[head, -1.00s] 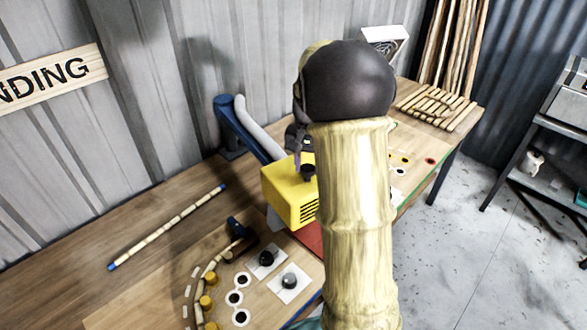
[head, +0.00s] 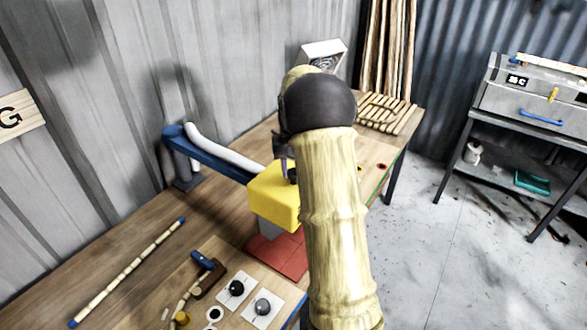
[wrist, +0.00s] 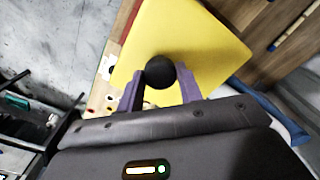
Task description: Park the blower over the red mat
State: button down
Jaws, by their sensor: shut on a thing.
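The blower is a yellow box (head: 274,198) on a blue swing arm (head: 215,157), with a grey lower part below it. The red mat (head: 280,258) lies on the bench under and in front of the box. From this angle I cannot tell whether the box is centred on the mat. In the wrist view the yellow box (wrist: 185,40) carries a round black knob (wrist: 161,71). My gripper (wrist: 158,84) has its purple fingers on both sides of this knob, shut on it. In the head view my arm hides most of the gripper (head: 284,168) and the box's right side.
A board with pegs and black knobs on white plates (head: 236,288) lies in front of the mat. A banded rattan pole (head: 128,272) lies at left. A slatted rack (head: 385,112) and a white fan box (head: 322,56) stand at the back. An oven (head: 535,95) stands at right.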

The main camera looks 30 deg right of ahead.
jog(key=c, duration=0.9)
grip_release()
jog(key=shift+a, duration=0.1)
jog(key=shift+r, duration=0.2)
notch_tip(320, 180, up, 17)
jog(key=shift+s+r+b, duration=0.1)
jog(key=shift+b, duration=0.9)
jog(key=shift+a, duration=0.1)
